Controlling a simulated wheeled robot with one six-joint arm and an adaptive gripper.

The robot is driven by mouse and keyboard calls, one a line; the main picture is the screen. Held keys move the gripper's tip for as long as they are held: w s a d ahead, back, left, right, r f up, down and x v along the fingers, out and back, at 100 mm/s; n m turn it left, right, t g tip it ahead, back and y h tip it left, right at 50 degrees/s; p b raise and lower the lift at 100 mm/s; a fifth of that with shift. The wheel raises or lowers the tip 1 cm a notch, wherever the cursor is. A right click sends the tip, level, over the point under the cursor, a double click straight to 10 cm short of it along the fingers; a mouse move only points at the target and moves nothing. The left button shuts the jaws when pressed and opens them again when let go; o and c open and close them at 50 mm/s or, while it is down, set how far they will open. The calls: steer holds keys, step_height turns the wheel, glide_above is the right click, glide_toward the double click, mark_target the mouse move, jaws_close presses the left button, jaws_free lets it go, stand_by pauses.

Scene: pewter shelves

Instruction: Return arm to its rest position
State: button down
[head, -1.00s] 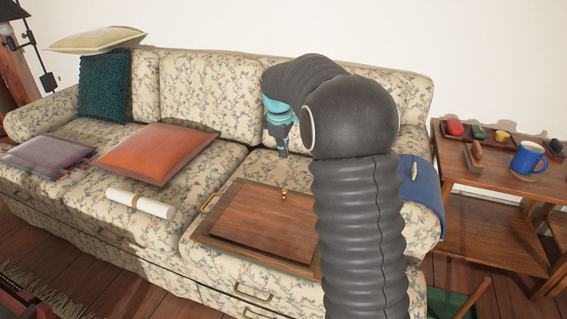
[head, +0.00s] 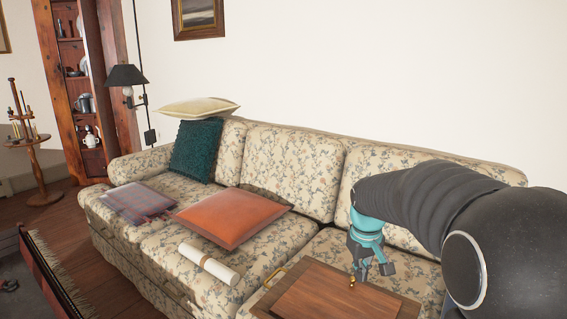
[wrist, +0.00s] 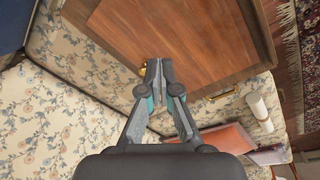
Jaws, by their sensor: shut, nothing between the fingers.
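My gripper (head: 374,273) is teal and dark grey. In the head view it hangs pointing down at the right, at the end of my black ribbed arm, by the back edge of a wooden tray (head: 406,306). In the wrist view my gripper (wrist: 159,64) has its fingertips together with nothing between them. A small brass knob or bell (wrist: 142,70) shows beside the fingertips, and the wooden tray (wrist: 215,35) lies beyond them. I cannot tell how high the fingers are above the tray.
The floral sofa (head: 292,166) holds an orange cushion (head: 232,217), a rolled white paper (head: 208,263), a plaid cushion (head: 138,201), a teal cushion (head: 197,150) and a cream cushion (head: 199,107). A wall lamp (head: 127,76) and shelves stand at the left.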

steer(key=s+a+r+m+t, duration=0.1)
steer(key=s+r+t, duration=0.1)
steer(key=s, duration=1.1)
steer(key=s+a+r+m+t, duration=0.2)
steer(key=s+r, duration=0.1)
steer(key=s, duration=0.9)
steer(key=shift+s+r+y, duration=0.3)
steer(key=shift+s, duration=0.1)
